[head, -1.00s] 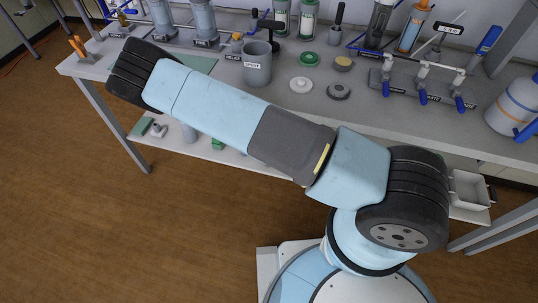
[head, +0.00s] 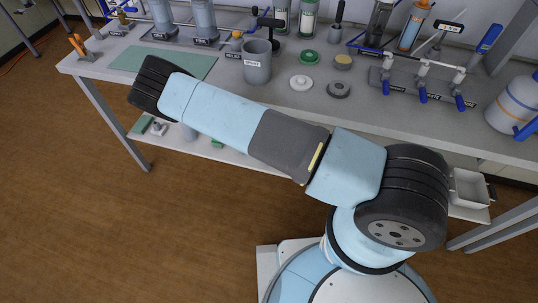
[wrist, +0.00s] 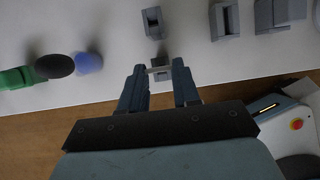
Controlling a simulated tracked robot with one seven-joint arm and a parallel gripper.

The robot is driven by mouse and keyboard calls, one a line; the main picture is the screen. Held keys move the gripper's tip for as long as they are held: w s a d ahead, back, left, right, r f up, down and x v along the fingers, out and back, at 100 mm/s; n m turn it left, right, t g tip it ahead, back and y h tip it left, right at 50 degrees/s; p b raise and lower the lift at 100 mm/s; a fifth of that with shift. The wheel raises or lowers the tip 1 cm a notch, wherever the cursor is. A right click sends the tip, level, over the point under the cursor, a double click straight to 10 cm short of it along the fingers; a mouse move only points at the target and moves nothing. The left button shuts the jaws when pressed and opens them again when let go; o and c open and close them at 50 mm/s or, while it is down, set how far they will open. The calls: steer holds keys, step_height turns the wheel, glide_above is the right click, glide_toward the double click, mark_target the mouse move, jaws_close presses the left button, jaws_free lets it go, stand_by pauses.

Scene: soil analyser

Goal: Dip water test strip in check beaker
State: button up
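A grey beaker (head: 257,66) with a white label stands on the bench top in the head view. The label is too small to read, so I cannot tell if it is the check beaker. I cannot make out a water test strip. In the wrist view my gripper (wrist: 159,70) has its two fingers well apart, above the edge of a pale surface. A small grey block (wrist: 161,61) with a pale bar before it shows between the fingertips. I see no grip on it. The head view hides my gripper behind my arm.
More grey blocks (wrist: 224,20) and a green item (wrist: 16,77) lie on the pale surface. The bench carries a green mat (head: 190,66), a white disc (head: 301,82), a dark disc (head: 339,89) and a valve rack (head: 405,84). A white lower shelf (head: 225,154) runs below.

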steer(key=shift+r, duration=0.1)
steer(key=shift+c, duration=1.2)
steer(key=shift+w+r, duration=0.1)
steer(key=shift+r, duration=0.6)
